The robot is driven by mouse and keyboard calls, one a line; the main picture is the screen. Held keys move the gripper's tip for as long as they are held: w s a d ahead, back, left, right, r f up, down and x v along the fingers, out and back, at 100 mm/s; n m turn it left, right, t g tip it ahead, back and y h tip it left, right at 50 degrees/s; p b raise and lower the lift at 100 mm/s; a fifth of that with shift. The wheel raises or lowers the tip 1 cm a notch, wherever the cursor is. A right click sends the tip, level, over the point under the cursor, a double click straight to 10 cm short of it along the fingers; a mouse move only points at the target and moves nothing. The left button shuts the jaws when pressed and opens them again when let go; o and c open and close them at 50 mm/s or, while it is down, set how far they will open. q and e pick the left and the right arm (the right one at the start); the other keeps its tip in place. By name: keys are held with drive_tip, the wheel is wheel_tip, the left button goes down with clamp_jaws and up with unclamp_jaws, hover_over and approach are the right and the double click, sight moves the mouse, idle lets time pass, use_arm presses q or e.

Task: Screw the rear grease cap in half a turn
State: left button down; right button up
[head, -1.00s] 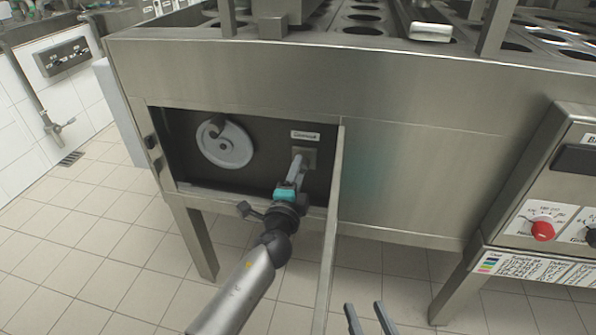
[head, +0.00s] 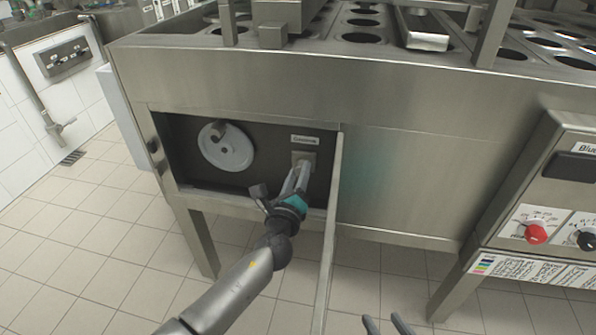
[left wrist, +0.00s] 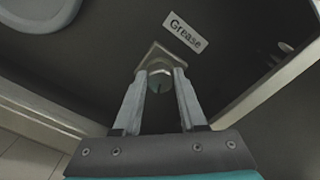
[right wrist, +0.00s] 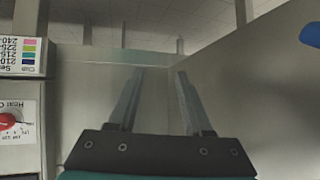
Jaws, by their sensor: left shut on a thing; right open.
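The grease cap (left wrist: 159,80) is a small round metal part on a square plate under a "Grease" label (left wrist: 185,32) in the left wrist view. My left gripper (left wrist: 160,72) has its two fingers on either side of the cap and is shut on it. In the head view my left gripper (head: 301,170) reaches into the open dark bay below the machine top, and the fingers hide most of the cap. My right gripper (head: 388,324) is open and empty at the bottom edge of the head view. It also shows open in the right wrist view (right wrist: 155,78).
A grey handwheel (head: 226,150) sits left of the cap in the same bay. An open panel door (head: 331,230) stands out just right of my left gripper. A control box with a red knob (head: 536,234) is at the right. The tiled floor below is free.

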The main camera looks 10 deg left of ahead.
use_arm(q)
drive_tip(key=m, duration=0.2)
drive_tip(key=shift+m+p, duration=0.3)
drive_tip(key=shift+p, duration=0.1)
drive_tip(key=shift+m+p, duration=0.4)
drive_tip(key=shift+m, duration=0.8)
use_arm(e)
drive_tip(key=shift+s+d+f+g+h, duration=0.1)
drive_tip(key=shift+s+d+g+h, duration=0.2)
drive_tip(key=shift+s+d+g, duration=0.25)
drive_tip(key=shift+s+d+r+g+h, duration=0.1)
drive_tip(key=shift+s+d+g+h, duration=0.3)
drive_tip(key=shift+d, duration=0.35)
drive_tip(key=shift+s+d+f+g+h, duration=0.1)
drive_tip(key=shift+s+d+g+h, duration=0.15)
drive_tip(key=shift+d+g, duration=0.35)
drive_tip(key=shift+s, duration=0.1)
use_arm(q)
drive_tip(key=shift+c, duration=2.3)
unclamp_jaws()
drive_tip(key=shift+s, duration=0.1)
